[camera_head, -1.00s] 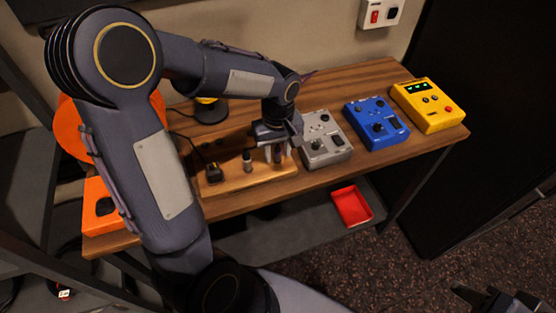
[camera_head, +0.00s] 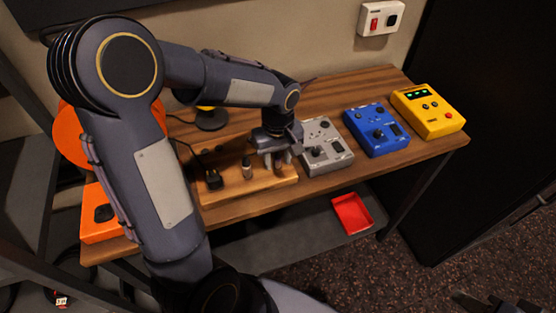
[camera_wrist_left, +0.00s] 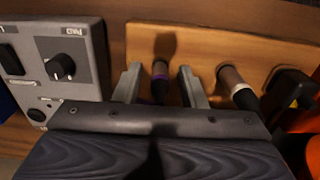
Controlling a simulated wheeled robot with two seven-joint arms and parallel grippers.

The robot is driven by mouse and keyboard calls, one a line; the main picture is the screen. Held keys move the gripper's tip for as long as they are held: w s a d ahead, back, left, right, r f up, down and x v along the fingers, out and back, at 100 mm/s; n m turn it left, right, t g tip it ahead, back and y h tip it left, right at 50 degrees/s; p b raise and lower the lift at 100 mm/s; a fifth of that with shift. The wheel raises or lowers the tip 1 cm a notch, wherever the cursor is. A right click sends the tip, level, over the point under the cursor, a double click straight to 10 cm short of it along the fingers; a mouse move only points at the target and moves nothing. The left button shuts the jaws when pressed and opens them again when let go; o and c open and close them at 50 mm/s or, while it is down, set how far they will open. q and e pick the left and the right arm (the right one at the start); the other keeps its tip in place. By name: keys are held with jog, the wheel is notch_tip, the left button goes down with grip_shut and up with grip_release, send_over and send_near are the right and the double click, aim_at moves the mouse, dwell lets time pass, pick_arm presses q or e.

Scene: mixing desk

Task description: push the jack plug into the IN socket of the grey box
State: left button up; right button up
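The grey box (camera_head: 326,150) stands on the desk just right of the wooden board, and it also shows at the left of the left wrist view (camera_wrist_left: 65,60). My left gripper (camera_head: 278,163) points down over the board's right end. In the left wrist view its fingers (camera_wrist_left: 160,84) are apart, one on each side of a dark upright plug with a purple ring (camera_wrist_left: 160,72). Gaps show between plug and fingers. A second plug, brown with a pale ring (camera_wrist_left: 235,85), stands beside it. I cannot make out the IN socket. My right gripper (camera_head: 487,303) shows only partly at the bottom right.
The wooden board (camera_head: 225,190) also holds a black block-like piece (camera_head: 213,180). A blue box (camera_head: 376,129) and a yellow box (camera_head: 428,110) stand to the right. A red tray (camera_head: 352,213) lies below the desk. An orange object (camera_head: 97,213) is at the left.

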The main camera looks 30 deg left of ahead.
aim_at(278, 155)
pick_arm(q)
jog(key=shift+c, duration=0.5)
grip_shut()
jog(key=shift+r, duration=0.1)
jog(key=shift+r+p, duration=2.4)
jog(key=shift+r, duration=0.55)
